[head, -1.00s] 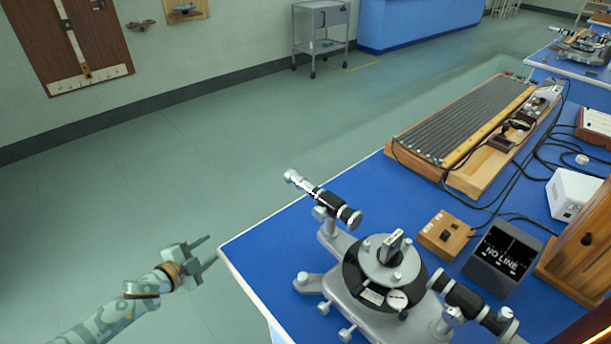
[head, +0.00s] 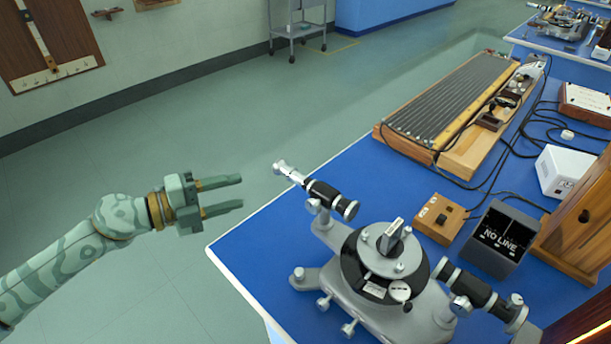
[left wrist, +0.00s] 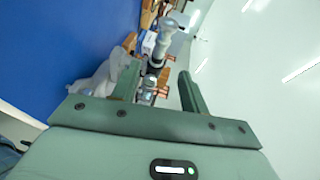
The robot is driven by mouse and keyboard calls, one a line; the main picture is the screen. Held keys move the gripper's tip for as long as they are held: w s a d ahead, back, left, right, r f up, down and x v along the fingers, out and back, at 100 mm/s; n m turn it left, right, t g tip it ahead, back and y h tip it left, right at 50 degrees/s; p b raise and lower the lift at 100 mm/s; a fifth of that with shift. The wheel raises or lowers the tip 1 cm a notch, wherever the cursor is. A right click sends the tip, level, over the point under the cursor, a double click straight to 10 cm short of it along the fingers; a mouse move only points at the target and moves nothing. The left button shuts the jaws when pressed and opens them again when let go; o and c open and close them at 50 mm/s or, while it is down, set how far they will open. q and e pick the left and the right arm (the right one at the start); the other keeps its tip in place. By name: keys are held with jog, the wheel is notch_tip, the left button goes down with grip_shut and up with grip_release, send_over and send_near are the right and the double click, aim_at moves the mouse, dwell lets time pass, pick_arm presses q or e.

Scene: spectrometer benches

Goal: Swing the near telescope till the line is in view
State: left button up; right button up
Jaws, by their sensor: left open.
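The near spectrometer (head: 385,275) stands on the blue bench (head: 250,255), with a round central table and a prism on it. Its telescope (head: 318,192), a black and silver tube, points out over the bench's left edge. A second tube (head: 480,295) sits on the right side. A small dark screen (head: 500,240) reads NO LINE. My left gripper (head: 240,193) is open and empty, left of the telescope's silver eyepiece end and apart from it. In the left wrist view the silver end (left wrist: 165,30) shows ahead between the open fingers (left wrist: 155,85). My right gripper is not in view.
A wooden switch box (head: 440,218) stands behind the spectrometer. A long ribbed wooden apparatus (head: 455,110) and loose black cables lie farther back. A white box (head: 562,170) is at right. The floor left of the bench is clear.

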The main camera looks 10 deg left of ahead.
pick_arm(q)
jog(key=s+d+b+x, duration=0.1)
jog(key=x, duration=1.5)
jog(key=shift+m+g, duration=0.3)
jog(key=shift+m, duration=0.1)
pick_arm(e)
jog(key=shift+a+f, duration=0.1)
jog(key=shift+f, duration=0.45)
pick_arm(q)
jog(key=shift+d+r, duration=0.15)
jog(key=shift+c, duration=0.3)
